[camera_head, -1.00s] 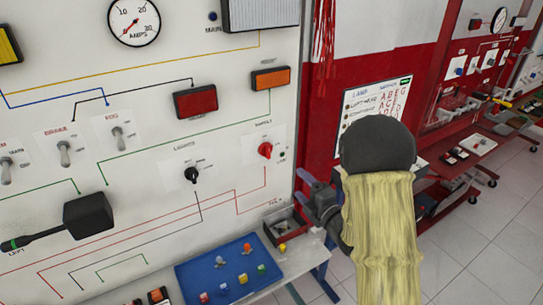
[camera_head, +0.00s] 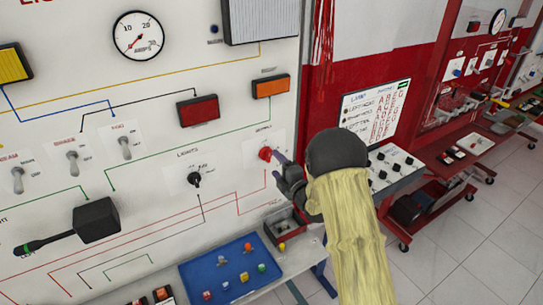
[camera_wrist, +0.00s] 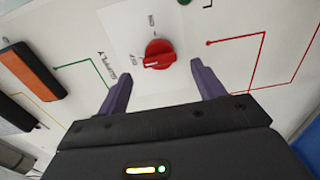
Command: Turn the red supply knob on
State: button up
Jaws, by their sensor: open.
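The red supply knob (camera_head: 265,153) sits on a white label plate at the right side of the white panel. In the wrist view the knob (camera_wrist: 159,54) lies between and just beyond the two fingertips of my gripper (camera_wrist: 159,78). The fingers are open, one on each side of the knob, and do not appear to touch it. The knob's pale pointer mark points left, beside a small label that looks like OFF; another label lies above it. In the head view my gripper (camera_head: 281,164) is at the panel, and my forearm hides part of the area to its right.
A black lights knob (camera_head: 194,180) is left of the red knob. Orange (camera_head: 271,87) and red (camera_head: 198,109) lamps are above.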

aim_at(269, 158)
jog(key=shift+p+x, duration=0.55)
jog(key=shift+x, duration=1.6)
jog(key=shift+c, duration=0.2)
jog(key=c, duration=0.9)
